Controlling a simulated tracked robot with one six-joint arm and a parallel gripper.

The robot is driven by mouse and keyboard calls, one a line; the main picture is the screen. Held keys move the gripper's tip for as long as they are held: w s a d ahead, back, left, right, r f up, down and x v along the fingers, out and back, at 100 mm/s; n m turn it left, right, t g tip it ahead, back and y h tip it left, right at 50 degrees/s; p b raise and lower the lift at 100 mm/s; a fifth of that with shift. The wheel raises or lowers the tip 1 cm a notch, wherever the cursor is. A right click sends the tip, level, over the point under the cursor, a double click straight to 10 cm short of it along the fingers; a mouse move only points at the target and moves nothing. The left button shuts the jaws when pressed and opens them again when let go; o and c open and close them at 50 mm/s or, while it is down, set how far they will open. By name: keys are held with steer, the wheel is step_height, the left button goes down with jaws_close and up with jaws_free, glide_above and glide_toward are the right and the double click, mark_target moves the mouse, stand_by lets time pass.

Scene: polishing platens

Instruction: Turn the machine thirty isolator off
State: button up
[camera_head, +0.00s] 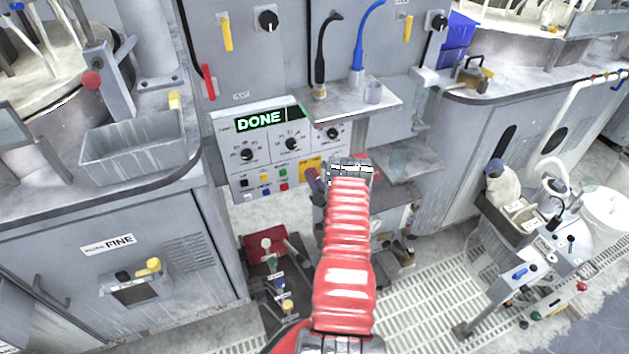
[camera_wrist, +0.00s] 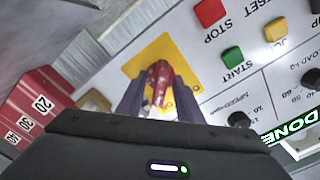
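A red isolator handle (camera_wrist: 158,82) stands out from a yellow plate (camera_wrist: 147,58) on the grey control panel in the wrist view. In the head view the yellow plate (camera_head: 309,166) is at the lower right of the panel, partly covered by my arm. My gripper (camera_wrist: 156,92) points at the panel, with one dark finger on each side of the red handle. The fingers are apart; whether they touch the handle is not clear. In the head view my gripper (camera_head: 316,178) is in front of the plate. No machine number is readable.
The panel carries black dials, a lit DONE display (camera_head: 259,121), a red STOP button (camera_wrist: 210,12) and a green START button (camera_wrist: 232,57) close by. A metal shelf (camera_head: 352,106) juts out above. A red body marked 20, 30, 40 (camera_wrist: 35,105) is left in the wrist view.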

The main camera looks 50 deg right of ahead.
jaws_close()
stand_by(0.3)
steer(key=shift+s+n, duration=0.1)
steer(key=shift+n, duration=0.3)
steer(key=n, duration=0.8)
steer(key=shift+n, duration=0.3)
steer(key=n, duration=0.4)
steer(key=shift+n, duration=0.3)
steer(key=shift+f+n, duration=0.1)
steer(key=shift+n, duration=1.9)
steer(key=shift+a, duration=0.1)
